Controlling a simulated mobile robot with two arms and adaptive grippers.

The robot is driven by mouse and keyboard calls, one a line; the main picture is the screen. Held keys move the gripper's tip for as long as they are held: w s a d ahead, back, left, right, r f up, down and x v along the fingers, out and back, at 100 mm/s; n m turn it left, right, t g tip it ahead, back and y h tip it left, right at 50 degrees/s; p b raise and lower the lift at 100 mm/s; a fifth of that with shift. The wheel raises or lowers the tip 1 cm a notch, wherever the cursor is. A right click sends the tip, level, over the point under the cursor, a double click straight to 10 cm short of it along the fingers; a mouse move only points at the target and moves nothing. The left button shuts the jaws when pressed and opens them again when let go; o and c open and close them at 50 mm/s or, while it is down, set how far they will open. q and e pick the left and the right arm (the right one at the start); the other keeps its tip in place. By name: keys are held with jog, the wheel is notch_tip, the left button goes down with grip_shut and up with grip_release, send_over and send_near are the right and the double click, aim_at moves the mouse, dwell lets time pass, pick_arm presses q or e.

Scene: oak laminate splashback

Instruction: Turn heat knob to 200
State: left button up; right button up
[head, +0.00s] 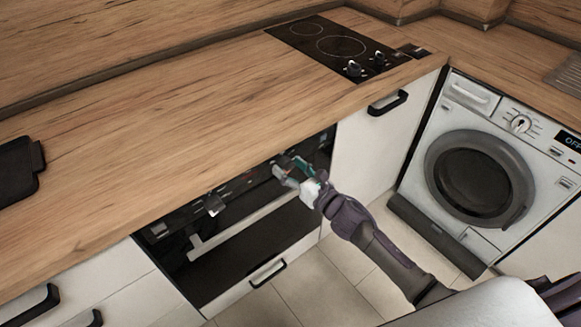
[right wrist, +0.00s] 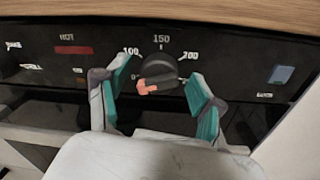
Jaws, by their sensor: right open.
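The heat knob (right wrist: 158,72) is a dark round knob on the black oven panel (right wrist: 45,60) in the right wrist view. Labels 100, 150 and 200 run around it from left to right. An orange mark shows on its lower left part, below the level of the 100. My right gripper (right wrist: 160,84) is open, with one teal-padded finger on each side of the knob. Whether the pads touch it I cannot tell. In the head view my right gripper (head: 297,173) is at the oven's right end and hides the knob. My left gripper is not in view.
The wooden worktop (head: 180,120) overhangs the oven panel. Another knob (head: 215,205) sits further left on the panel, above the oven handle (head: 235,225). A washing machine (head: 475,185) stands at the right, and a hob (head: 335,45) is set in the worktop.

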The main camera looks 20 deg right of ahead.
jog(key=shift+c, duration=0.3)
jog(key=c, duration=1.1)
